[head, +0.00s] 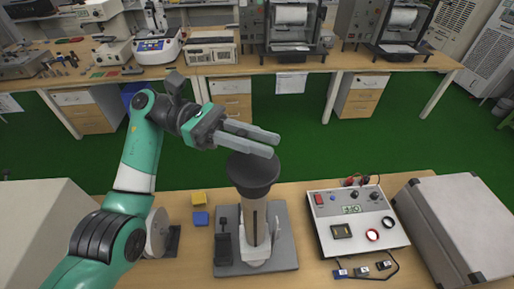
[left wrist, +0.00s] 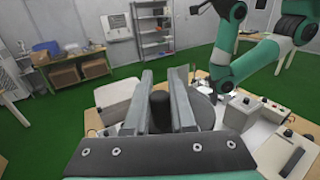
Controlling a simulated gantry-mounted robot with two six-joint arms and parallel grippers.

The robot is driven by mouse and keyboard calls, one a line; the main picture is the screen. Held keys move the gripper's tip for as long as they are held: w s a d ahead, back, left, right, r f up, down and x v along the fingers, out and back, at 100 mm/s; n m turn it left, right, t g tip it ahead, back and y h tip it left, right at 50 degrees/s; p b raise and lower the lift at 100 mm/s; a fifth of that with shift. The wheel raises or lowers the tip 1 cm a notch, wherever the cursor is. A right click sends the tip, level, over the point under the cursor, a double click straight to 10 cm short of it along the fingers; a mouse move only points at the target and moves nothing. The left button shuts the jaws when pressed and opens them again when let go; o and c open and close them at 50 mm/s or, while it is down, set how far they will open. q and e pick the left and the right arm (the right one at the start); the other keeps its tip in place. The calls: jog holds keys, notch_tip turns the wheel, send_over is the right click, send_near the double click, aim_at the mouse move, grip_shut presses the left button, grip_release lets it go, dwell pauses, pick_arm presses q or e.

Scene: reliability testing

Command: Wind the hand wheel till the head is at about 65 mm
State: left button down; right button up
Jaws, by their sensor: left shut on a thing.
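The hand wheel (head: 252,168) is a dark round piece on top of a stand with a pale column (head: 254,220) and a grey base plate (head: 285,240). My left gripper (head: 262,143) reaches over the wheel from the left in the head view. In the left wrist view, a black upright handle (left wrist: 161,112) stands between its two long grey fingers, with the dark wheel disc (left wrist: 203,112) to the right. The gripper is shut on this handle. The fingers hide it in the head view. No height reading of the head is legible. My right gripper cannot be made out.
A control box (head: 325,222) with knobs, a display and cabled connectors stands right of the stand. A grey case (head: 460,225) is farther right. My right arm (left wrist: 265,60) shows in the left wrist view.

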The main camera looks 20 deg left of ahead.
pick_arm(q)
jog(key=shift+d+g, duration=0.1)
jog(key=shift+g, duration=0.2)
pick_arm(e)
jog(key=shift+f, duration=0.25)
pick_arm(q)
jog(key=c, duration=0.8)
grip_release()
jog(key=shift+o, duration=0.2)
